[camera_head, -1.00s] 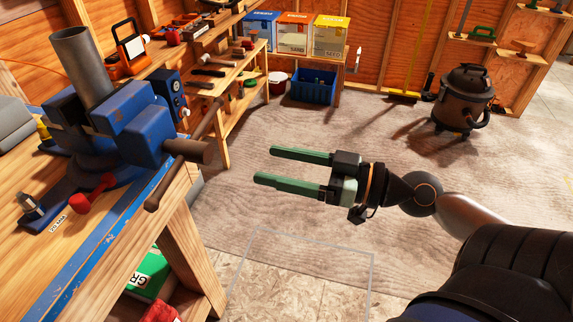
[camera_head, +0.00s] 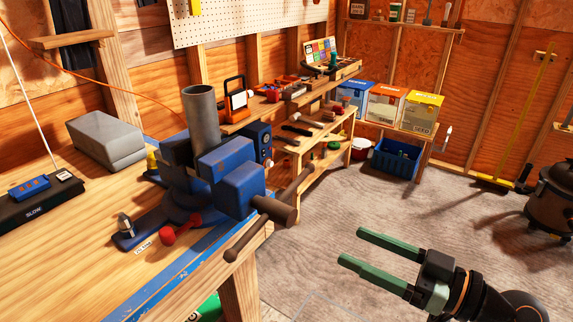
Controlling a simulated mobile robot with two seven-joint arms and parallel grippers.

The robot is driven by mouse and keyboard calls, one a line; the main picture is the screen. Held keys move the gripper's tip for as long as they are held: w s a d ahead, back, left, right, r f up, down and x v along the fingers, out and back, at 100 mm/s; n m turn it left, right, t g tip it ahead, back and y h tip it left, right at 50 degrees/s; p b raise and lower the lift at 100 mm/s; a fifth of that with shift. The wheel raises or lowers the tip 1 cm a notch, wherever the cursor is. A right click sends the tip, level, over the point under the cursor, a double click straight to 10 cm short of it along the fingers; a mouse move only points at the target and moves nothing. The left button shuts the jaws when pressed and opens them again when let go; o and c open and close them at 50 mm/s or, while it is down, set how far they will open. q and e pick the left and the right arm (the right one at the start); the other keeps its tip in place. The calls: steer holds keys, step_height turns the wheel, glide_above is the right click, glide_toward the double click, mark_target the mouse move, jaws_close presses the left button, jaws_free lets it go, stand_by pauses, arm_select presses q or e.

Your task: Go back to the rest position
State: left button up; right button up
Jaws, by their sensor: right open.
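My right gripper (camera_head: 350,247) comes in from the lower right with two green fingers apart and nothing between them. It is over the open floor, to the right of the workbench (camera_head: 75,245) and apart from the vise. My left gripper is not in view. The blue vise (camera_head: 235,185) is on the bench corner with a grey pipe (camera_head: 201,118) standing upright at it.
A shelf unit (camera_head: 325,145) with tools stands behind the vise. Colored boxes (camera_head: 386,103) and a blue crate (camera_head: 396,160) are along the back wall. A shop vacuum (camera_head: 553,200) stands at the right edge.

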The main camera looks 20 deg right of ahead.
steer(key=shift+f, duration=0.1)
step_height(320, 180, down, 10)
steer(key=w+d+m+h+p, duration=0.2)
steer(key=d+m+h+p, duration=0.1)
steer(key=h, duration=0.1)
steer(key=s+a+f+g+h+p, duration=0.2)
steer(key=s+a+f, duration=0.2)
steer(key=f, duration=0.5)
steer(key=s+a+f+m+g+h+p, duration=0.1)
steer(key=s+a+f+g+h+p, duration=0.1)
steer(key=f, duration=0.8)
steer(key=s+a+g+p, duration=0.1)
steer(key=s+a, duration=0.1)
steer(key=a, duration=0.1)
steer(key=shift+s+h, duration=0.3)
steer(key=shift+s, duration=0.1)
